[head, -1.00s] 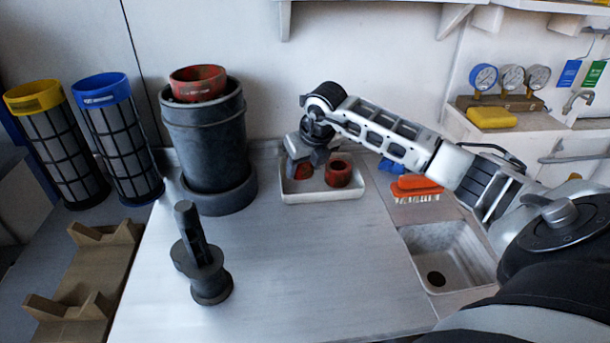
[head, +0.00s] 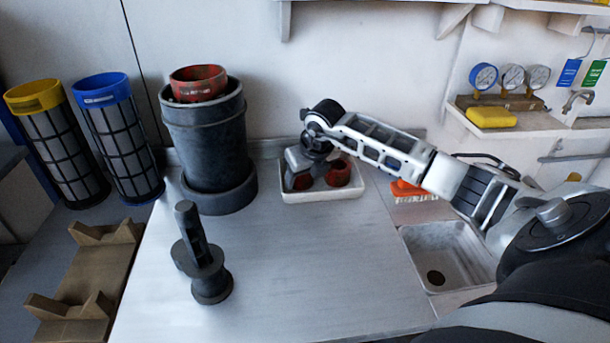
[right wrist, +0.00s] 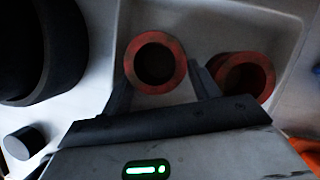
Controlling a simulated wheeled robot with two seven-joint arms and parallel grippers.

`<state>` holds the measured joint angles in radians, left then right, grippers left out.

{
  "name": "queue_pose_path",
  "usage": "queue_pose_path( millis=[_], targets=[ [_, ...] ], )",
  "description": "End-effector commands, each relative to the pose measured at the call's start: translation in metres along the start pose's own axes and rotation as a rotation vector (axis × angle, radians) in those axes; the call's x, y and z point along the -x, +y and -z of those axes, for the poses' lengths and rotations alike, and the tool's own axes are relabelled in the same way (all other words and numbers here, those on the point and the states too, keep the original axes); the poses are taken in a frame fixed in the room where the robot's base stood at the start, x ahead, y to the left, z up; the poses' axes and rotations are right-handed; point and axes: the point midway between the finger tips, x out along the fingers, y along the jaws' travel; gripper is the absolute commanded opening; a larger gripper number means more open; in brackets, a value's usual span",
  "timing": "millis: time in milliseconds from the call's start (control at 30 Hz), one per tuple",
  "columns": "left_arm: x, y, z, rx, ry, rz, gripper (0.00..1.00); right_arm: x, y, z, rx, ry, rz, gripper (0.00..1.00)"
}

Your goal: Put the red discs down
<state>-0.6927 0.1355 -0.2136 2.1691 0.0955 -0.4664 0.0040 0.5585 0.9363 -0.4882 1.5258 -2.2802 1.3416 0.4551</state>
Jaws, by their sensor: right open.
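A red ring-shaped disc (head: 302,181) lies in the left part of a white tray (head: 322,196). A second red disc (head: 338,172) sits to its right in the same tray. My right gripper (head: 300,172) is over the left disc. In the right wrist view its open fingers (right wrist: 160,82) stand on either side of that disc (right wrist: 155,62); I cannot tell whether they touch it. The second disc (right wrist: 245,75) is just outside the right finger. Another red ring (head: 198,82) sits in the top of the dark cylinder (head: 207,140). My left gripper is not in view.
A dark handled tool (head: 203,262) stands on the table left of centre. Blue-topped (head: 125,140) and yellow-topped (head: 55,140) filters stand at the left. An orange brush (head: 410,190) and a sink (head: 445,255) lie to the right. The table's middle is clear.

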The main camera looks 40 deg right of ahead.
Motion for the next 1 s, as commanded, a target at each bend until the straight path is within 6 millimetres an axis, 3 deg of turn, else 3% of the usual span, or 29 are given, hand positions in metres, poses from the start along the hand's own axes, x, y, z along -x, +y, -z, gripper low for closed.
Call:
queue_pose_path(
  millis=[600, 1000],
  targets=[
    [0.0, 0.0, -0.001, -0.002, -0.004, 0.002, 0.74, 0.109, 0.0, -0.001, 0.0, -0.004, 0.0, 0.61],
    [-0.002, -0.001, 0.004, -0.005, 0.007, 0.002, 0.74, 0.121, 0.0, 0.0, 0.0, 0.0, 0.0, 0.61]
  ],
)
